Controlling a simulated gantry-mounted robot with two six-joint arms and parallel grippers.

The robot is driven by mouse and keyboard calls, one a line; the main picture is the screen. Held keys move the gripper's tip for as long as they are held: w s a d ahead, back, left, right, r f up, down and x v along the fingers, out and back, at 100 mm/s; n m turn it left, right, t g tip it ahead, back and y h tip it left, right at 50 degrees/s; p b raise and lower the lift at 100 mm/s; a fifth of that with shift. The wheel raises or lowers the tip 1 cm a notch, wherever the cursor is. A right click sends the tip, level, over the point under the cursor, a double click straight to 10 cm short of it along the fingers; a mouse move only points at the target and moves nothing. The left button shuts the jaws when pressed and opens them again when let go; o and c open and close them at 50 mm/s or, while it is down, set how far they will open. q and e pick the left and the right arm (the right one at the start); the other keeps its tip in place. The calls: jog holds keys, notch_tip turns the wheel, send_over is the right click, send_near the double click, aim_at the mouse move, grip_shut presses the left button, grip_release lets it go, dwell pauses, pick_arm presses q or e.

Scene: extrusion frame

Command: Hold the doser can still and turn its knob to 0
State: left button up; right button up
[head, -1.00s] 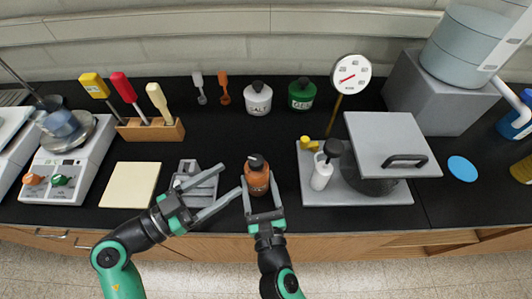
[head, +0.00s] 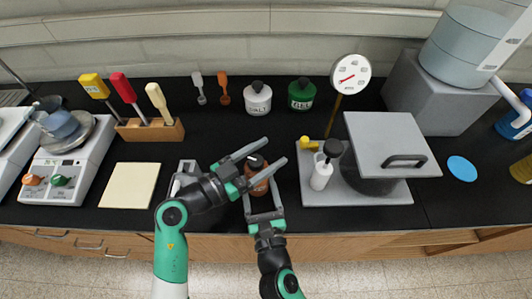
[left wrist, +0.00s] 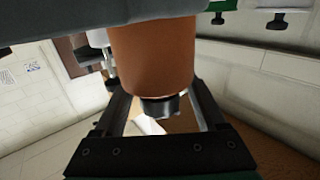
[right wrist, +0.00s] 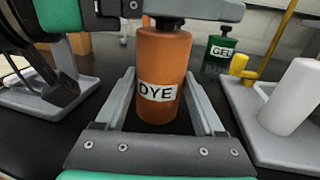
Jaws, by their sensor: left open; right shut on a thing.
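The doser can is the orange-brown can (head: 260,187) at the front middle of the bench. It stands upright, and its label reads DYE in the right wrist view (right wrist: 163,92). Its dark knob (head: 255,161) is on top and also shows in the left wrist view (left wrist: 160,107). My right gripper (head: 259,180) is shut on the can's body, one finger on each side. My left gripper (head: 273,151) is open at the top of the can, its fingers on either side of the knob and apart from it. The knob's scale cannot be read.
A grey holder (head: 186,172) stands left of the can, partly behind my left arm. A grey tray (head: 390,196) with a white bottle (head: 321,174) and a lidded pot is close on the right. White (head: 258,98) and green (head: 301,94) cans stand behind, with clear bench between.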

pick_arm(q)
grip_shut()
jog(key=shift+f+n+t+y, duration=0.1)
jog(key=shift+n+t+y, duration=0.2)
jog(key=shift+t, duration=0.2)
jog(key=n+t+y, duration=0.3)
jog(key=y, duration=0.1)
jog(key=shift+w+a+n+t, duration=0.3)
jog(key=shift+w+t, duration=0.05)
jog(key=shift+t, duration=0.05)
jog(key=shift+w+a+f+n+t+y, duration=0.15)
jog(key=shift+n+t+y, duration=0.15)
jog(key=shift+n+y, duration=0.15)
jog(key=shift+a+r+n+t+y, duration=0.15)
jog(key=shift+n+t+y, duration=0.2)
jog(key=shift+y, duration=0.2)
jog(key=shift+a+f+y, duration=0.1)
jog(key=shift+y, duration=0.2)
grip_release()
jog(key=v, duration=1.2)
